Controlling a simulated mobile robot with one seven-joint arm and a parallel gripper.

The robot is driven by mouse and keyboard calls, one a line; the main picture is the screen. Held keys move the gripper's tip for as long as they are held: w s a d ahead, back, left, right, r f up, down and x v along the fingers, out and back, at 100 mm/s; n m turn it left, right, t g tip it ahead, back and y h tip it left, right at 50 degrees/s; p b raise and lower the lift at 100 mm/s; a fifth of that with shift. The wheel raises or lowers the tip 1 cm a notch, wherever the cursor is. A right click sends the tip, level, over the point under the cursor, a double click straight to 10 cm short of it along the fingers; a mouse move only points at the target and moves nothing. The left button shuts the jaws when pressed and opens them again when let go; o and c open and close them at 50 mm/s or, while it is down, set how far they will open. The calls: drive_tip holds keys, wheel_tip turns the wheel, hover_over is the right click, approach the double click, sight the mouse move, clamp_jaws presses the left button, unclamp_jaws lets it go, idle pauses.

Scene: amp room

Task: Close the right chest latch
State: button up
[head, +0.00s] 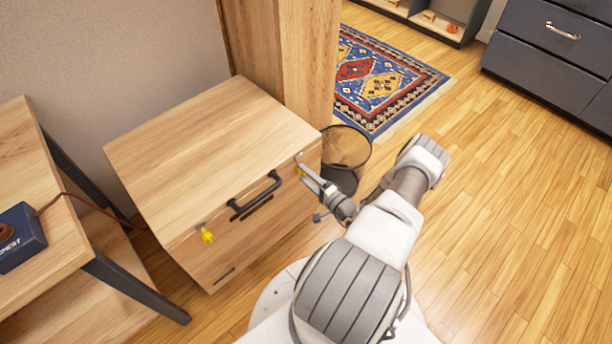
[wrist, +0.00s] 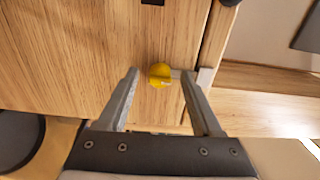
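The wooden chest (head: 203,142) stands against the wall, with a black handle (head: 254,196) on its front. The right latch (head: 299,170) has a yellow knob near the right end of the front. In the wrist view the yellow knob (wrist: 159,75) shows close to a small metal piece (wrist: 205,77) at the chest's edge. My gripper (head: 309,176) is at the right latch. In the wrist view its fingers (wrist: 160,78) are apart, one on each side of the knob, without visible grip on it. The left latch (head: 207,236) also has a yellow knob.
A black mesh bin (head: 345,148) stands just beyond the chest's right side, close to my gripper. A wooden table (head: 48,215) with a dark blue box (head: 20,238) is at the left. A patterned rug (head: 385,82) lies behind. The floor to the right is clear.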

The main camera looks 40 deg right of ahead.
drive_tip(key=s+d+p, duration=0.1)
drive_tip(key=s+p, duration=0.2)
drive_tip(key=s, duration=1.4)
drive_tip(key=shift+s+d, duration=0.15)
drive_tip(key=shift+r, duration=0.1)
